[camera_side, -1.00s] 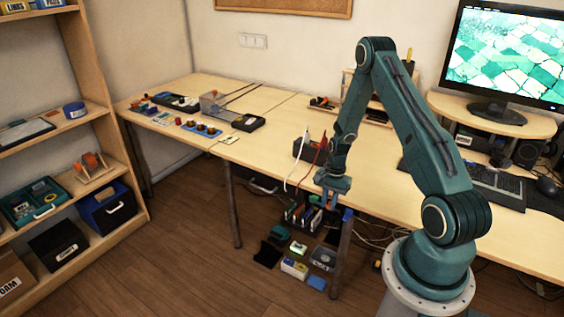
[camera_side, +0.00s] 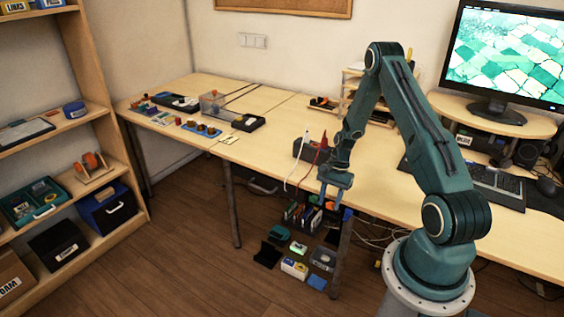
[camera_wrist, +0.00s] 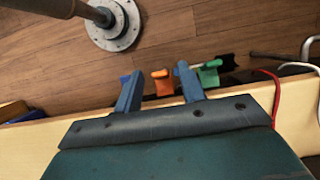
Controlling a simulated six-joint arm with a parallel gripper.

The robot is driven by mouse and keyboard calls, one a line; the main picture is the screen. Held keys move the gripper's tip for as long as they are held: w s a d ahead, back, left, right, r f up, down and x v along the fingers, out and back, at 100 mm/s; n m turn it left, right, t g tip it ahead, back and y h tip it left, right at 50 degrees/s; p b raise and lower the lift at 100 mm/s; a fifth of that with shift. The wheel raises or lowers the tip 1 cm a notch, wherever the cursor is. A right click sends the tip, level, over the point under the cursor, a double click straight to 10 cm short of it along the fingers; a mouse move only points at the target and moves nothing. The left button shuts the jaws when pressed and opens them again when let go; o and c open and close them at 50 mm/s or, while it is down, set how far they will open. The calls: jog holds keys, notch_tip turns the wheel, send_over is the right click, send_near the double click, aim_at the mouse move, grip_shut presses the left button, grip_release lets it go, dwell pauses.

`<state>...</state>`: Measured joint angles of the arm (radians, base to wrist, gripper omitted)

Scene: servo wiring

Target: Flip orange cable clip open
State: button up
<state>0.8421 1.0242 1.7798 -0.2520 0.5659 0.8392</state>
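My gripper (camera_wrist: 158,70) is open in the wrist view, its two blue-grey fingers apart. The orange cable clip (camera_wrist: 162,83) shows in the gap between them, beyond the table edge line. I cannot tell its height relative to the fingertips, and no contact is visible. A green clip (camera_wrist: 208,74) lies just right of the right finger.
The wooden table (camera_side: 270,125) runs behind my gripper. A white cable (camera_side: 299,165) and a red cable (camera_side: 318,155) stand near it; the red one also shows in the wrist view (camera_wrist: 276,95). Several small boxes (camera_side: 294,268) lie on the floor below.

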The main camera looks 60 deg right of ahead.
jog(key=shift+r, duration=0.1)
jog(key=v, duration=1.3)
jog(key=shift+d+r, duration=0.2)
jog(key=shift+r, duration=0.05)
jog(key=a+r+n+t+h, duration=0.25)
jog(key=a+r+n, duration=0.65)
jog(key=a+r, duration=1)
jog(key=s+a+r+n+t, duration=0.1)
jog(key=s+a+r+n, duration=0.2)
jog(key=s+a, duration=0.3)
jog(key=s+a+r+n+t+h, duration=0.1)
jog(key=s+a+r+n+t, duration=0.1)
jog(key=s+a+r+n, duration=0.2)
jog(key=shift+s+a+n, duration=1)
jog(key=shift+s+a, duration=0.15)
jog(key=shift+s, duration=0.8)
